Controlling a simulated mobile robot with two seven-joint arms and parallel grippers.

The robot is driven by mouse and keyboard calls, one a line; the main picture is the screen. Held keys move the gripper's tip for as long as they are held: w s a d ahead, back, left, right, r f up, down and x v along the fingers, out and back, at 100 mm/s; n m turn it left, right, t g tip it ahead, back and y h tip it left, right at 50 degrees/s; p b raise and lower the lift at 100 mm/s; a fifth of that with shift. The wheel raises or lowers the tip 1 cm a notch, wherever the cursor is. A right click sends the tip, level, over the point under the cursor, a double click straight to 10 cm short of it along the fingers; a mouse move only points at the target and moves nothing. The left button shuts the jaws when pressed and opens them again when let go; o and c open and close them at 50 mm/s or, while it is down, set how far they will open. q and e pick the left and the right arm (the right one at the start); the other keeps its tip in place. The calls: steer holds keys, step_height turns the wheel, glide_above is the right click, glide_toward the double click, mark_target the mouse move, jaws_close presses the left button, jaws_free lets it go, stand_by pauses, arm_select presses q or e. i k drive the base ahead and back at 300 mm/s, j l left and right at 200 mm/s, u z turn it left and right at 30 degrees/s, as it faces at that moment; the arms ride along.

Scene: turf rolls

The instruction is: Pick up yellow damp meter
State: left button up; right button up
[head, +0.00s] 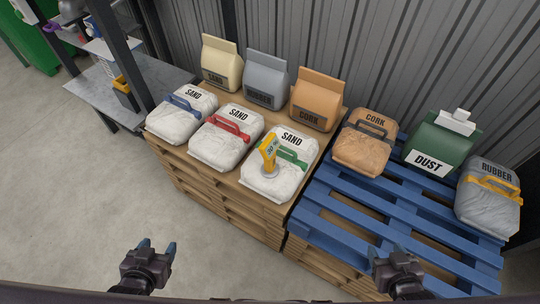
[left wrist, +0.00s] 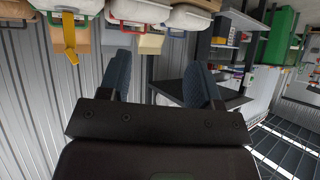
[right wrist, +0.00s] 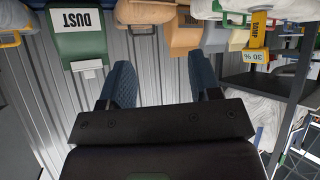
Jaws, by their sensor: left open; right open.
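The yellow damp meter (head: 268,153) stands on the white sand bag with the green handle (head: 290,178), at the front right of the wooden pallet stack. It also shows in the left wrist view (left wrist: 70,38) at the upper left, and in the right wrist view (right wrist: 257,42) at the upper right, where its label reads DAMP and 30 %. My left gripper (head: 156,246) is open and empty, in front of the pallets and left of the meter. My right gripper (head: 391,252) is open and empty over the front of the blue pallet, right of the meter.
Two more sand bags, with a blue handle (head: 184,105) and a red handle (head: 232,122), lie left of the meter. Several upright bags stand behind. The blue pallet (head: 340,207) holds a cork bag (head: 364,150), a green dust bag (head: 437,145) and a rubber bag (head: 487,208). A grey table (head: 110,100) stands left.

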mark_target(269, 170)
steer(key=j+z, duration=0.25)
steer(key=j, duration=0.45)
steer(key=j+z, duration=0.3)
steer(key=j, duration=0.45)
steer(key=j+z, duration=0.25)
steer(key=j, duration=0.45)
steer(key=k+j+z, duration=0.25)
steer(key=j, duration=0.45)
steer(key=i, duration=0.1)
